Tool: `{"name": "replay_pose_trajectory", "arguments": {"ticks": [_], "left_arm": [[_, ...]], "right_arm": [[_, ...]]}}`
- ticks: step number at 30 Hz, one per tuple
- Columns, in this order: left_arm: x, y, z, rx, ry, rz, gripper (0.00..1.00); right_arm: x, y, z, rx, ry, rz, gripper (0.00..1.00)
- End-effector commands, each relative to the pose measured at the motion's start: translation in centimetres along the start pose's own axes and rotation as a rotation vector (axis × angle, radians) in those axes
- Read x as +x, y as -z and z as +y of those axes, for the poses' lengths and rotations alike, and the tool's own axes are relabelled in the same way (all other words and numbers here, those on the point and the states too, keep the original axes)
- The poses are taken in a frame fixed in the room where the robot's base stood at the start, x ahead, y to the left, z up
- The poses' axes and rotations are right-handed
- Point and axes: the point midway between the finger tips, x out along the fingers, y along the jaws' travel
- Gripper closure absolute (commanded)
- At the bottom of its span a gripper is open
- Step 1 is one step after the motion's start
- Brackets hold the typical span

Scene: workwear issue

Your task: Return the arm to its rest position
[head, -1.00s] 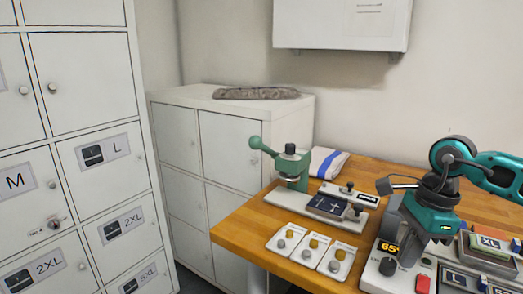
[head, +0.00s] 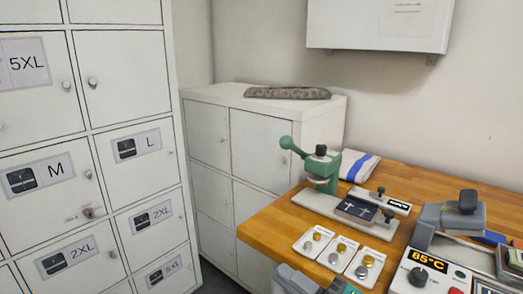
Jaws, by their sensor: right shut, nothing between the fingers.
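My right gripper (head: 318,284) shows only in part at the bottom edge of the head view, as grey pieces in front of the wooden table (head: 262,232). It is shut and empty, low and close to the camera, nearer than the small cards. The rest of my right arm is out of the frame. My left gripper and arm are not in view.
A green hand press (head: 322,170) stands on the table, with several white cards with buttons (head: 347,252) in front. A heat press reading 85°C (head: 430,262) stands at right. White lockers (head: 125,95) fill the left. A folded blue-striped cloth (head: 360,168) lies behind.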

Motion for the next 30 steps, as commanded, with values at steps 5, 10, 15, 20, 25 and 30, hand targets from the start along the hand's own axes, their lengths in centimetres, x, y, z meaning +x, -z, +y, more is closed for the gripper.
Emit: {"name": "replay_pose_trajectory", "arguments": {"ticks": [5,10,15,20,25,30], "left_arm": [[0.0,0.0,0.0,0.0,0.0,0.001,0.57],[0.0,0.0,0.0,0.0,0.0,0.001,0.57],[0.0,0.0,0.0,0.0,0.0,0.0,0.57],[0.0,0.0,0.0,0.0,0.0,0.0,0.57],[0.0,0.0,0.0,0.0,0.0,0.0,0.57],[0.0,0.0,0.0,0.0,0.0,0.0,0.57]], "right_arm": [[-4.8,-3.6,-4.7,0.437,-0.031,-0.379,1.0],[-12.1,-5.1,-11.0,0.832,-0.046,-0.744,1.0],[-19.2,-3.8,-16.4,1.133,-0.054,-1.04,1.0],[-22.7,-2.4,-18.8,1.271,-0.059,-1.18,1.0],[-23.6,-2.0,-19.4,1.304,-0.062,-1.214,1.0],[-23.5,-2.0,-19.4,1.302,-0.06,-1.212,1.0]]}}
